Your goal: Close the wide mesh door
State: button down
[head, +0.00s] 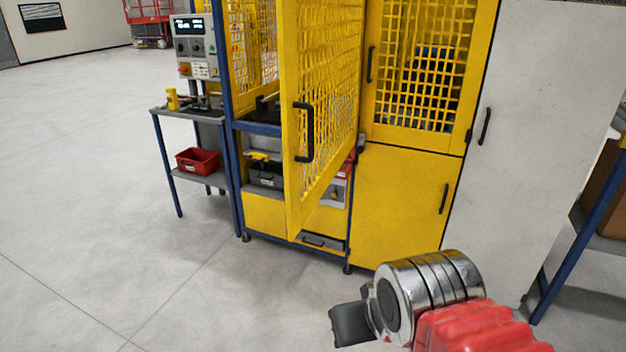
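The wide mesh door (322,100) is yellow with a square mesh and stands swung open toward me, its free edge at the left. A black handle (304,132) is on its free edge. Behind it the opening of the yellow and blue machine frame (229,70) shows partly. My gripper (350,323) is at the bottom of the head view, at the end of a silver and red arm. It is well apart from the door, in front of it and lower. Only a dark part of it shows, so its fingers cannot be made out.
A second mesh door (413,80) to the right looks shut, above a yellow panel (400,205). A side table (185,112) with a red bin (197,161) stands left. A grey cabinet (535,130) is at the right. The floor (120,250) at left and front is clear.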

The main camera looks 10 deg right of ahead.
aim_at(299, 209)
jog(key=z, duration=0.05)
jog(key=i, duration=1)
jog(key=u, duration=0.05)
